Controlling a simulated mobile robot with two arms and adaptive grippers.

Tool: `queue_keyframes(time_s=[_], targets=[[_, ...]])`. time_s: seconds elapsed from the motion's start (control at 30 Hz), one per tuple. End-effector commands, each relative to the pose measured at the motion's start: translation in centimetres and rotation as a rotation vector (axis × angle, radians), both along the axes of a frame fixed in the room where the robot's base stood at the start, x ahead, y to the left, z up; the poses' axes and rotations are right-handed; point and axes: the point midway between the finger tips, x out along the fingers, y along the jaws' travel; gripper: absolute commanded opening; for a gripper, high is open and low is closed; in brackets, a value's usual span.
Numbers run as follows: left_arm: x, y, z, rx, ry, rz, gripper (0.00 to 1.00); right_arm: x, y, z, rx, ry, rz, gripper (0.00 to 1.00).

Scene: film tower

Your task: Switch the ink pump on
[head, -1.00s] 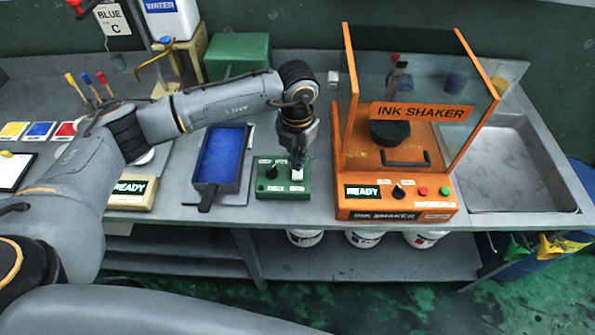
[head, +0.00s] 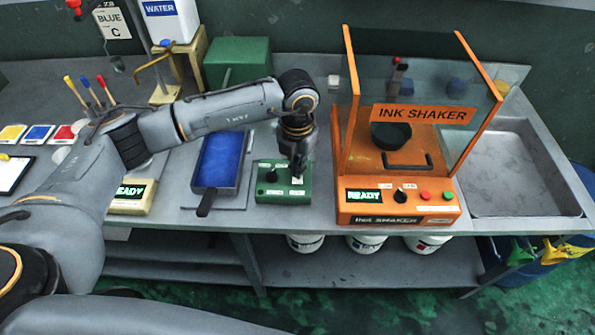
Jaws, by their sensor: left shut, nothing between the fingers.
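A green control box (head: 273,191) sits on the bench, between the blue ink tray and the orange machine. It has a black knob (head: 271,175) at its left and small white labels too small to read. A green block (head: 237,60) stands behind it. My left gripper (head: 297,175) points down over the right part of the box, shut and empty, its tips at or just above the box top. It hides part of the box's right side, and I cannot tell whether it touches. My right gripper is not in view.
The orange ink shaker (head: 398,206) with glass sides stands close on the right, beside a sink (head: 515,170). The blue tray (head: 220,158) with its dark handle lies close on the left. A water container (head: 170,20) is at the back.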

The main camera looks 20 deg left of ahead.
Motion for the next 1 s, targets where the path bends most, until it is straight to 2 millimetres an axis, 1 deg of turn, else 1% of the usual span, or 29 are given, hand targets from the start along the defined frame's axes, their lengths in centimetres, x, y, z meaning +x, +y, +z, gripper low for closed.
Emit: queue_keyframes(time_s=[0.57,1.0], targets=[[0.00,0.01,-0.04,0.000,0.000,0.000,0.00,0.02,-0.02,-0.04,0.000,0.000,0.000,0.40],[0.00,0.00,-0.69,0.000,0.000,0.000,0.00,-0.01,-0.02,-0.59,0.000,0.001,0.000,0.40]])
